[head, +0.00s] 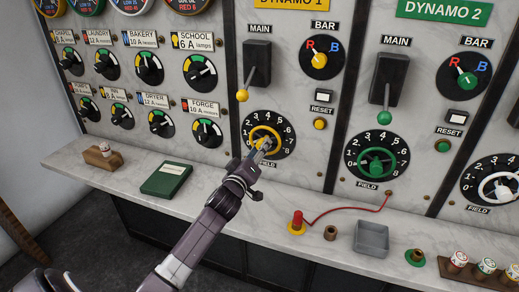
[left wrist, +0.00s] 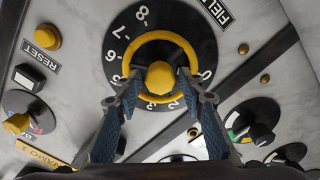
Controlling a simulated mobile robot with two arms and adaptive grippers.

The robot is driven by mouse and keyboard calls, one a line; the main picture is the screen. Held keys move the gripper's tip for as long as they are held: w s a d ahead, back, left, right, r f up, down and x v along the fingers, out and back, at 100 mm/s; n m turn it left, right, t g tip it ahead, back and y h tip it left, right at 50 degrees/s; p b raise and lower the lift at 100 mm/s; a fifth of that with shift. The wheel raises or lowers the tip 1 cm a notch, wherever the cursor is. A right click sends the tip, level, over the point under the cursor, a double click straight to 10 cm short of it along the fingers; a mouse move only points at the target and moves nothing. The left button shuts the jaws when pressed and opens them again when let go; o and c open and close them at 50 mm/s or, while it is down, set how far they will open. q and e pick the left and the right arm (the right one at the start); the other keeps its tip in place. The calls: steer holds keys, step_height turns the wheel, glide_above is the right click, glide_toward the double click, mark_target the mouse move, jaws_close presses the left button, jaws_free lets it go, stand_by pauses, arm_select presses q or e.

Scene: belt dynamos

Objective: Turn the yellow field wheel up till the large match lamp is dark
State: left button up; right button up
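The yellow field wheel (head: 254,135) sits on a black numbered dial under the DYNAMO 1 sign (head: 290,3). It also shows in the left wrist view (left wrist: 150,41), with its yellow knob (left wrist: 160,78). My left gripper (head: 266,144) reaches up to it from the shelf side. The large match lamp is in neither view. My right gripper is not in view.
Above the wheel are a yellow-tipped main lever (head: 257,65) and a yellow reset button (head: 320,124). A green field wheel (head: 377,163) is to the right. The marble shelf (head: 230,222) below holds a green book (head: 166,180), a red plug with cable (head: 297,222) and a grey tray (head: 371,238).

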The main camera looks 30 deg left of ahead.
arm_select(q)
steer(key=c, duration=0.8)
steer(key=m+p, duration=0.2)
steer(key=m, duration=2.1)
steer(key=shift+m, duration=0.5)
